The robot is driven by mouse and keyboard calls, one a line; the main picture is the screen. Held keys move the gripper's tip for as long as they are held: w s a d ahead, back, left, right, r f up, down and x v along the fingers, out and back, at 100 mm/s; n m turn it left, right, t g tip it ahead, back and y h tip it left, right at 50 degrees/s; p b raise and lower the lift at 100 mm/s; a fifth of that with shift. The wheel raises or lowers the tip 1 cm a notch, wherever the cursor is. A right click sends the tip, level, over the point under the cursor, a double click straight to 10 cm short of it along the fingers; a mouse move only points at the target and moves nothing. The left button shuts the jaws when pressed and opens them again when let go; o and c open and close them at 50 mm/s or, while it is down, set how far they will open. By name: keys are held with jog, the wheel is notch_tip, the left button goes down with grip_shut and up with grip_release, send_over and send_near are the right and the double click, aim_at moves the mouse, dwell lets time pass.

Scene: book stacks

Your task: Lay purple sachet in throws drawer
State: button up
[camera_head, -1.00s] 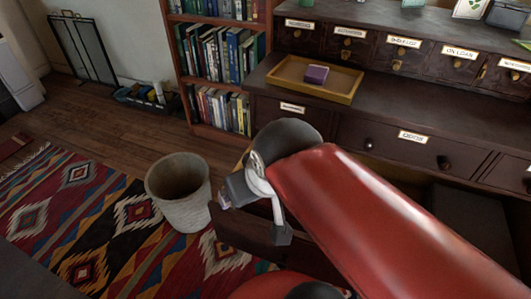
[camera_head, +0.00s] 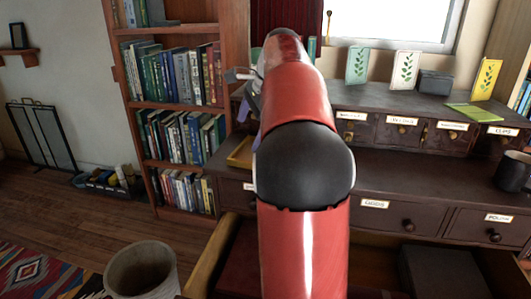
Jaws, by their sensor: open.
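My gripper (camera_head: 243,92) is raised left of my red arm, in front of the bookcase and above the left end of the desk. It is open, small and partly hidden by my arm. The yellow wooden tray (camera_head: 240,153) on the desk shows only its left part beside my arm. The purple sachet is not clearly visible; my arm covers most of the tray. An open drawer (camera_head: 208,252) sticks out below the desk at the bottom, partly behind my arm. I cannot read a label that names it throws.
A dark box (camera_head: 440,275) sits in the open space at lower right. A wicker bin (camera_head: 142,272) stands at lower left. A bookcase (camera_head: 170,110) is left of the desk. Cards, a dark mug (camera_head: 512,171) and a green booklet (camera_head: 473,113) are on the right.

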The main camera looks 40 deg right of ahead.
jog(key=w+d+f+m, duration=0.1)
jog(key=d+m, duration=0.1)
jog(key=d, duration=0.2)
jog(key=w+d+f+m, duration=0.1)
jog(key=d+m, duration=0.1)
jog(key=d, duration=0.2)
jog(key=w+d+f+m, duration=0.1)
jog(key=d+m, duration=0.1)
jog(key=d, duration=0.2)
jog(key=shift+w+d+f+m+y, duration=0.2)
jog(key=shift+f+m+y, duration=0.1)
jog(key=shift+y, duration=0.1)
jog(key=shift+d+f, duration=0.2)
jog(key=shift+d, duration=0.05)
jog(key=shift+m, duration=0.3)
jog(key=shift+d+x, duration=0.1)
jog(key=shift+x, duration=1.85)
jog(key=shift+d+x, duration=0.15)
jog(key=shift+x, duration=1.75)
jog(key=shift+s+f, duration=0.15)
jog(key=shift+s, duration=0.05)
jog(key=c, duration=1.1)
